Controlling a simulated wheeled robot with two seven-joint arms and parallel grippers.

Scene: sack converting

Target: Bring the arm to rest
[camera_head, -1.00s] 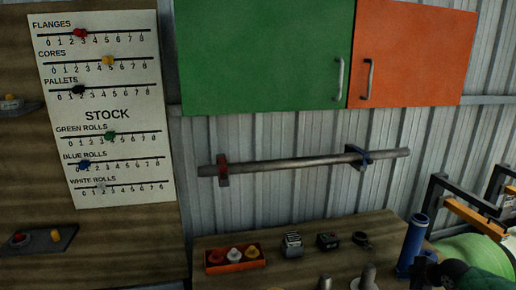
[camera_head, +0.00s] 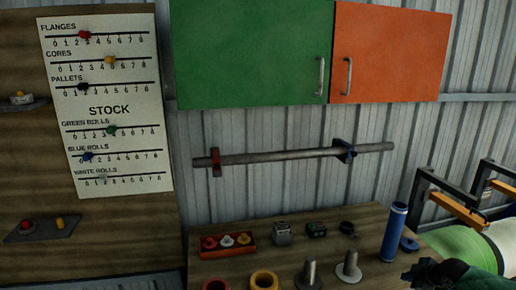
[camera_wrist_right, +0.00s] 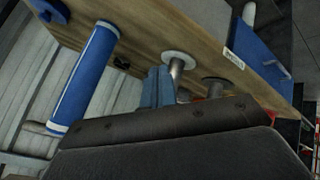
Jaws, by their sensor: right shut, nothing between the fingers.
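My right gripper (camera_head: 424,272) shows at the bottom right of the head view, dark and partly cut off by the lower edge. It is shut and empty, beside the blue tube (camera_head: 394,233) and apart from it in the picture. In the right wrist view its blue-grey fingers (camera_wrist_right: 158,87) are together in front of the wooden bench, with the dark gripper body below them. The blue tube (camera_wrist_right: 84,77) stands to their left in that view. My left gripper is not in view.
The wooden bench (camera_head: 272,258) carries an orange tray (camera_head: 228,250), metal spindles (camera_head: 350,268), yellow and red rings and small devices. A bar (camera_head: 290,156) hangs on the wall below green and orange cabinets (camera_head: 250,50). A frame with a green-and-white roll (camera_head: 465,245) stands at right.

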